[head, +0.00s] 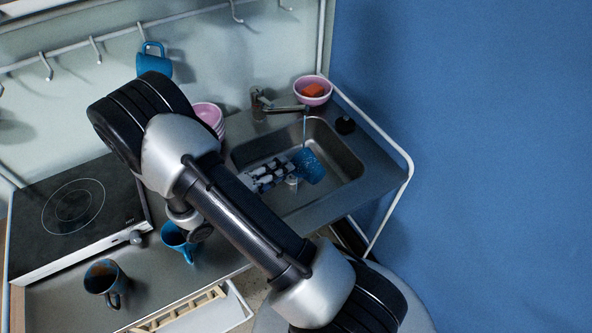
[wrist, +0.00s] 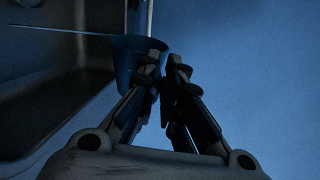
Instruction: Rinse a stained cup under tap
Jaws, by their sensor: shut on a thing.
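My gripper (head: 284,174) is inside the sink (head: 345,160), shut on a blue cup (head: 310,166). In the wrist view, the gripper (wrist: 165,70) has its fingers close together at the cup's (wrist: 130,55) wall. The cup is under the tap (head: 285,108), and a thin blue stream runs down from the spout to it. The cup's surface looks speckled; I cannot tell whether it is stained. A dark blue cup with brown stains (head: 103,284) stands on the counter at the lower left. Another blue cup (head: 178,240) stands beside it, partly hidden by my arm.
A blue cup (head: 153,64) hangs on the hook rail. Pink bowls (head: 208,113) are stacked left of the sink. A stove (head: 75,208) is at left.

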